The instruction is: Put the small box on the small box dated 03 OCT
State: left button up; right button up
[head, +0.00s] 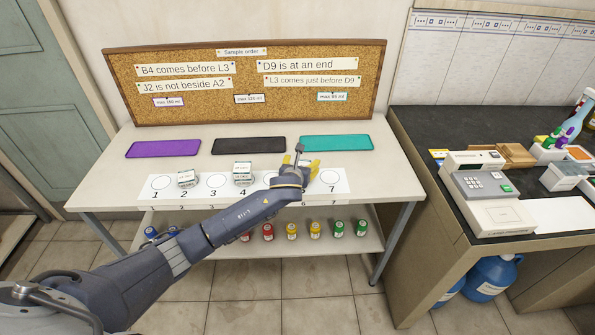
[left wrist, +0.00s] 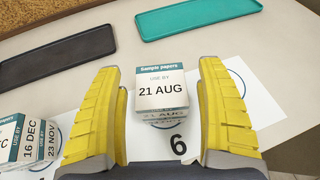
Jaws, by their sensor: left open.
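A small white box (left wrist: 160,90) with a teal band reads "21 AUG" in the left wrist view. It stands behind the number 6 on the white strip; a lower face with blurred lettering shows under it. My left gripper (head: 301,163) is open over that area, and its yellow fingers (left wrist: 163,115) stand on either side of the box in the left wrist view. Other small boxes reading "16 DEC" (left wrist: 33,140) and "23 NOV" (left wrist: 52,140) are at the left edge there. Small boxes stand at spot 2 (head: 187,179) and spot 4 (head: 242,171). I cannot read 03 OCT anywhere.
Purple (head: 163,149), black (head: 249,145) and teal (head: 336,142) mats lie behind the numbered strip (head: 341,181). A corkboard (head: 247,110) stands at the back. Coloured-cap bottles (head: 267,231) stand on the lower shelf. A dark counter (head: 420,120) is at right.

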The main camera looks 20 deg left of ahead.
pick_arm(q)
jog(key=a+v, duration=0.1)
jog(key=v, duration=0.7)
jog(key=s+d+f+n+h, duration=0.4)
jog(key=s+d+f+n, duration=0.35)
jog(key=f+n, duration=0.4)
jog(key=s+a+f+n+g+y, duration=0.15)
jog(key=s+f+n, duration=0.3)
jog(key=f, duration=0.45)
jog(key=s+a+f+n+g, duration=0.25)
jog(key=s+f, duration=0.25)
jog(key=f, duration=0.5)
jog(key=s+a+f+n+g, duration=0.1)
jog(key=s+f+n, duration=0.3)
jog(key=f, duration=0.5)
jog(key=s+a+f+n+g, duration=0.2)
jog(key=s+f, duration=0.5)
jog(key=s, duration=0.1)
jog(key=s+a+f+n+g, duration=0.1)
jog(key=s+a+f+n, duration=0.1)
jog(key=s+f, duration=0.55)
jog(key=s+f+n+g, duration=0.2)
jog(key=s+f, duration=0.2)
jog(key=s, duration=1)
jog(key=s+a+f+n+g+y, duration=0.1)
jog(key=s+f+n+g, duration=0.1)
jog(key=s, duration=1.2)
notch_tip(320, 180, down, 2)
jog(key=shift+a+f+n, duration=0.2)
jog(key=shift+n, duration=0.25)
